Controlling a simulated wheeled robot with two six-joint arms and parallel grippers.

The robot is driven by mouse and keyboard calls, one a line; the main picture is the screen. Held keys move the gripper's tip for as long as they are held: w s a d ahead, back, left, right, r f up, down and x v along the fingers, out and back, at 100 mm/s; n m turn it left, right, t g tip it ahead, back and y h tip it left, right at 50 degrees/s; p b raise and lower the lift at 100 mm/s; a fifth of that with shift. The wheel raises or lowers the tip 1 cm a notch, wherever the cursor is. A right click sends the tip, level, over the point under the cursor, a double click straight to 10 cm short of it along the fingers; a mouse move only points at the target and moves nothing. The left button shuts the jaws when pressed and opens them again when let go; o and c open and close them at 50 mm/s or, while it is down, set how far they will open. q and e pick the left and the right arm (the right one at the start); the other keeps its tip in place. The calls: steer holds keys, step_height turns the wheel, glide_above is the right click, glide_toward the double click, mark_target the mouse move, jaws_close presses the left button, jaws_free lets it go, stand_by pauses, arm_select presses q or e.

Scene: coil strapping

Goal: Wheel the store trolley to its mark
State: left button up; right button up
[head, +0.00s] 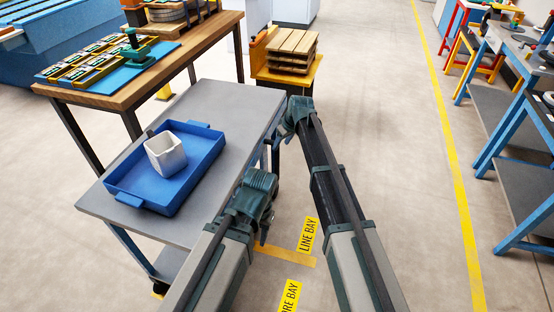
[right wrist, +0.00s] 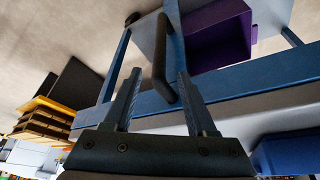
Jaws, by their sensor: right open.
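The trolley (head: 225,105) has a grey top and a blue frame, and stands to the left of my arms. A blue tray (head: 128,199) with a white bin (head: 166,155) in it sits on its top. My right gripper (head: 283,133) is at the trolley's far right edge. In the right wrist view it is open (right wrist: 160,78), with the trolley's dark handle (right wrist: 162,55) between its fingers, not visibly clamped. My left gripper (head: 262,232) is by the near right edge; its fingers are too unclear to read. Yellow floor labels read LINE BAY (head: 308,235) and, partly hidden, "ORE BAY" (head: 289,297).
A wooden bench (head: 204,39) stands close on the left. A yellow stand (head: 262,73) with stacked wooden slats (head: 293,46) is beyond the trolley. Blue-framed benches (head: 508,92) line the right, past a yellow floor line (head: 458,175). The floor between is clear.

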steer(key=b+x, duration=0.6)
steer(key=x, duration=0.2)
steer(key=shift+f+b, duration=0.2)
steer(key=shift+b, duration=0.15)
steer(key=shift+w, duration=0.1)
steer(key=shift+c, duration=0.2)
jaws_close()
stand_by(0.7)
